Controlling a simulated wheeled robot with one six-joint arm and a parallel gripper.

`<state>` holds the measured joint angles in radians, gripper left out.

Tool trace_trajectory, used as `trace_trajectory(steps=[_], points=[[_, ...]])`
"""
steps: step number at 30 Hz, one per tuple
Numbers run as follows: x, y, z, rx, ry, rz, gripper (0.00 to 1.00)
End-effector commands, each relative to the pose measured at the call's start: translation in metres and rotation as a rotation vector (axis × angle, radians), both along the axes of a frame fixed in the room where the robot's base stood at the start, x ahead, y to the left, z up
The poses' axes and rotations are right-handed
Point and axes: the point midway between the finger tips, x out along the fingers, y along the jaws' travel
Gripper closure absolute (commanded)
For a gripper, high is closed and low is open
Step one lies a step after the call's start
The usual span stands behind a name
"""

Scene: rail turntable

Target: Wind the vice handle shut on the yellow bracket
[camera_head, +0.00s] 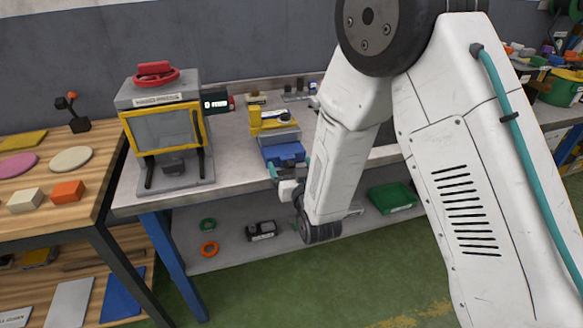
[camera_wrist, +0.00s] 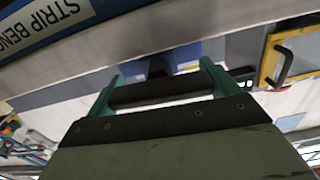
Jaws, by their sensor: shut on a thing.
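The blue vice (camera_head: 284,153) stands at the front edge of the grey bench, with a grey jaw part (camera_head: 282,138) behind its blue front. The yellow bracket (camera_head: 270,120) is at the jaws; I cannot tell whether they touch it. My gripper (camera_head: 274,172) is at the front of the vice, partly hidden by my arm. In the wrist view my gripper (camera_wrist: 160,72) has its teal fingers at both ends of a dark bar, the vice handle (camera_wrist: 160,92), and is shut on it. Behind the handle, a dark screw meets the blue vice body (camera_wrist: 185,57).
A grey machine with a yellow-framed window (camera_head: 165,130) and red handwheel (camera_head: 155,73) stands left of the vice. A wooden table (camera_head: 90,185) with loose pieces is further left. A green tray (camera_head: 391,197) lies on the lower shelf. The green floor in front is clear.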

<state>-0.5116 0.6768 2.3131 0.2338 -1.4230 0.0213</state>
Motion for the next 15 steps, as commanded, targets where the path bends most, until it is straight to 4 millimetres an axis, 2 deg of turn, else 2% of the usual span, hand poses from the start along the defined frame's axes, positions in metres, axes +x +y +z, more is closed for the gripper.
trace_trajectory(steps=[6, 15], points=[[0.0003, -0.0014, -0.0004, 0.174, 0.050, -0.001, 0.35], [0.0003, -0.0015, -0.0005, 0.210, 0.061, -0.001, 0.35]])
